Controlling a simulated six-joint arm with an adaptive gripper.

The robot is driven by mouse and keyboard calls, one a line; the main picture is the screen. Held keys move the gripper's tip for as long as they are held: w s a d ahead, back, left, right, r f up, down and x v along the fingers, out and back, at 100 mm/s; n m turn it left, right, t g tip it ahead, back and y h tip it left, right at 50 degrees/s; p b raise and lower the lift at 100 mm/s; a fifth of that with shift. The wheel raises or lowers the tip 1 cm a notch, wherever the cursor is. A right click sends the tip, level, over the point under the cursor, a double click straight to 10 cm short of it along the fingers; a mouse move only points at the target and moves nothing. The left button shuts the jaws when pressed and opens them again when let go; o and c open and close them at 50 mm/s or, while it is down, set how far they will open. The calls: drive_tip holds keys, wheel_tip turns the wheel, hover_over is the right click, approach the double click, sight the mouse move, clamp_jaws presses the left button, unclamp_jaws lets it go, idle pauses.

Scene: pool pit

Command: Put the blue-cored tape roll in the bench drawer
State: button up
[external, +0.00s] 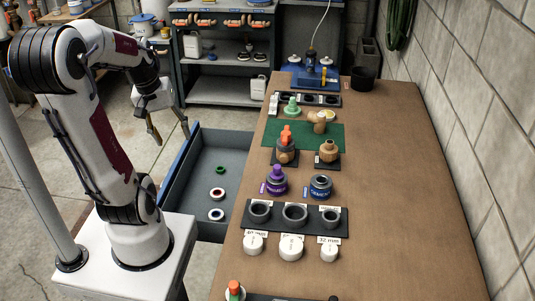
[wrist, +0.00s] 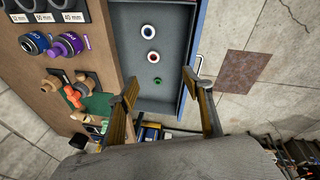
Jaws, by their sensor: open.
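The bench drawer (external: 190,190) stands pulled open at the left side of the bench; its inside also shows in the wrist view (wrist: 175,95). The blue-cored tape roll (external: 216,214), a white ring, lies flat on the drawer floor; it also shows in the wrist view (wrist: 148,31). A red-cored white roll (external: 217,194) and a small green ring (external: 220,170) lie in line with it, apart from one another. My gripper (external: 170,133) is open and empty, high near the drawer's far end. In the wrist view its fingers (wrist: 160,80) spread above the drawer.
The bench (external: 400,180) carries a black rack (external: 295,230), white caps, purple and blue fittings, and a green mat (external: 330,138) with pipe parts. A shelf unit (external: 225,95) stands behind the drawer. Open concrete floor lies left of the drawer. A block wall borders the bench's right.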

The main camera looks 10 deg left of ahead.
drive_tip(key=s+a+r+m+t+y, duration=0.1)
drive_tip(key=s+a+r+m+t, duration=0.1)
drive_tip(key=r, duration=0.4)
drive_tip(key=shift+s+m+t+y, duration=0.3)
drive_tip(key=shift+s+m+t, duration=0.1)
drive_tip(key=shift+s+t, duration=0.55)
